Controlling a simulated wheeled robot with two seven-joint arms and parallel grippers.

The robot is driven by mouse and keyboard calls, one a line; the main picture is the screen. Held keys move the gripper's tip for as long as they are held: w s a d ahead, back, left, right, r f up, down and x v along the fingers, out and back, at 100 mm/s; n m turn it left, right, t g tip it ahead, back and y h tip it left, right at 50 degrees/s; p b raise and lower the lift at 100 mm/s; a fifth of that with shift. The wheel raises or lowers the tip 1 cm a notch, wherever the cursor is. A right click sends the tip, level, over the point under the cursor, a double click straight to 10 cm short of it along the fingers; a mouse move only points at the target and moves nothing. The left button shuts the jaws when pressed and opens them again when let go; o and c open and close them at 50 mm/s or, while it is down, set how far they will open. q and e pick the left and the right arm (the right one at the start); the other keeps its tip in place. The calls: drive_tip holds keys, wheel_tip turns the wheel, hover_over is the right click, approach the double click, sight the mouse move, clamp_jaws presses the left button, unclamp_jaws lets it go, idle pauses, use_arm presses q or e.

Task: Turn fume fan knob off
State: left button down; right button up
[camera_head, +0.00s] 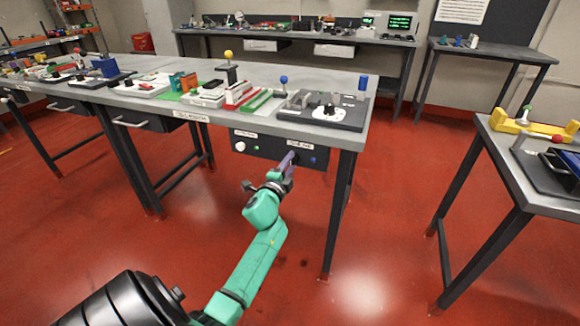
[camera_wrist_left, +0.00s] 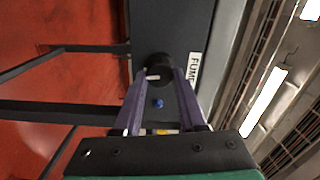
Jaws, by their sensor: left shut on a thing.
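The fume fan knob (camera_wrist_left: 161,66) is a dark round knob with a pale mark, on the dark panel (camera_wrist_left: 176,22) in the left wrist view. In the head view the panel (camera_head: 268,149) hangs under the front edge of the workbench. My left gripper (camera_head: 292,156) reaches up to it and hides the knob there. In the left wrist view its two purple fingers (camera_wrist_left: 160,75) stand on either side of the knob and are shut on it. A label starting "FUME" (camera_wrist_left: 194,68) is beside the knob. My right gripper is not in view.
A blue light (camera_head: 313,159) is right of my gripper on the panel. A white knob (camera_head: 240,146) and a green light (camera_head: 256,149) are on its left. The workbench (camera_head: 345,139) carries several fixtures above. Another table (camera_head: 508,172) stands at right, with open red floor between.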

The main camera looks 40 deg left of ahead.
use_arm(q)
drive_tip(key=shift+f+m, duration=0.1)
drive_tip(key=shift+m, duration=0.7)
drive_tip(key=shift+c, duration=2.4)
unclamp_jaws()
drive_tip(key=v, duration=1.4)
drive_tip(key=shift+s, duration=0.3)
drive_tip(key=shift+d, duration=0.15)
